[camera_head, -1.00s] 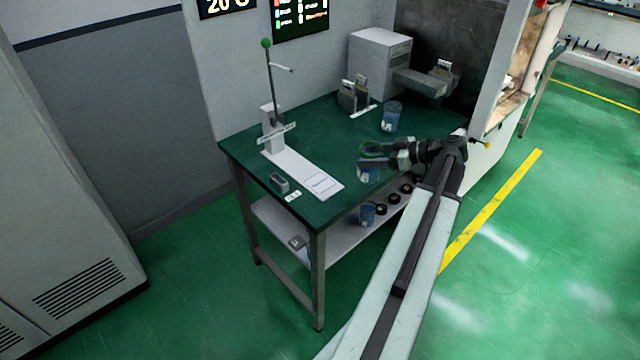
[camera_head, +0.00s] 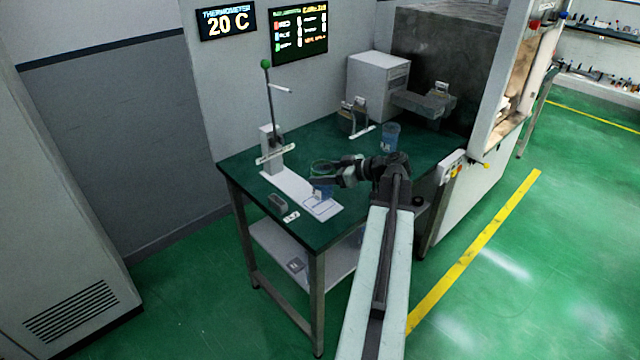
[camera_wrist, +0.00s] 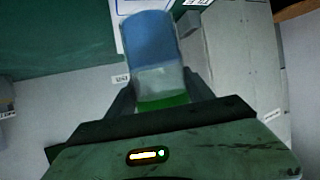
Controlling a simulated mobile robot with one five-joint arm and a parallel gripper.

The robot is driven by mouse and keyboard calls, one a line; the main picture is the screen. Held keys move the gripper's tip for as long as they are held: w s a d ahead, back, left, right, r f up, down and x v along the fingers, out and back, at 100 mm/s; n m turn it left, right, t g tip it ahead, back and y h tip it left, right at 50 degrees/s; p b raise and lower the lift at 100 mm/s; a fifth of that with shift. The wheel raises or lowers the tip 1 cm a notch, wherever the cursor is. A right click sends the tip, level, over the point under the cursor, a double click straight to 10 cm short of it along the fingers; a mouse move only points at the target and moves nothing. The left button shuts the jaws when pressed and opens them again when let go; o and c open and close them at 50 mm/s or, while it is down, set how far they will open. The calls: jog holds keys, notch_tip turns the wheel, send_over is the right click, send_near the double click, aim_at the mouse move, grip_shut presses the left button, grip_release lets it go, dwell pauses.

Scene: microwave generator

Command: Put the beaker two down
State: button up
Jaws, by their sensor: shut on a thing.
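My gripper (camera_head: 325,177) is shut on a beaker (camera_head: 321,190) with blue contents and a green rim. The beaker is roughly upright over the front end of the stand's white base plate (camera_head: 287,190) in the head view. I cannot tell whether its bottom touches the plate. In the wrist view the beaker (camera_wrist: 150,40) sits between the fingers of my gripper (camera_wrist: 160,92), its blue part away from the camera. A second blue beaker (camera_head: 390,138) stands farther back on the green table. I cannot read a number on either beaker.
The stand's upright with a green-knobbed lever (camera_head: 270,100) rises behind the plate. A small grey block (camera_head: 278,201) lies left of the plate on the table (camera_head: 240,165). A metal device (camera_head: 353,118) and a white box (camera_head: 377,85) stand at the back.

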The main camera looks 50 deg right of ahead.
jog(key=shift+w+a, duration=0.25)
jog(key=f+b, duration=0.4)
jog(key=shift+w+a, duration=0.15)
jog(key=shift+w, duration=0.05)
jog(key=shift+r, duration=0.2)
jog(key=shift+f, duration=0.2)
jog(key=o, duration=1.7)
